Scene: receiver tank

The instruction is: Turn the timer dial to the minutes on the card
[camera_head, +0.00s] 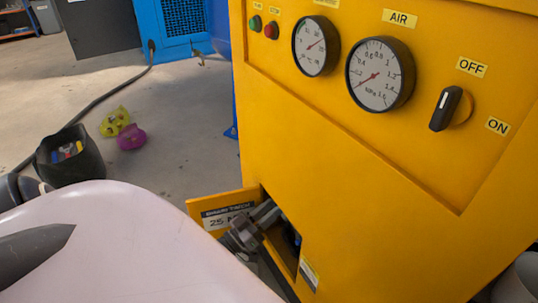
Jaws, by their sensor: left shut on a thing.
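The yellow cabinet (400,210) has a small opening low on its front, with an open yellow door (197,209) on its left. A card (228,214) on the door reads "25 M…"; the rest of its text is too small or covered. My left gripper (272,214) is at the opening, its fingers reaching inside. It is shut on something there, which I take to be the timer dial. The dial and its scale are hidden by the gripper and the opening's edge. My right gripper is not in view.
Above are two gauges (378,76) (316,46), green and red buttons (271,31) and a black OFF/ON switch (445,108). A small label (309,273) is beside the opening. A black bin (68,157) and yellow and purple items (131,137) are on the floor at left.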

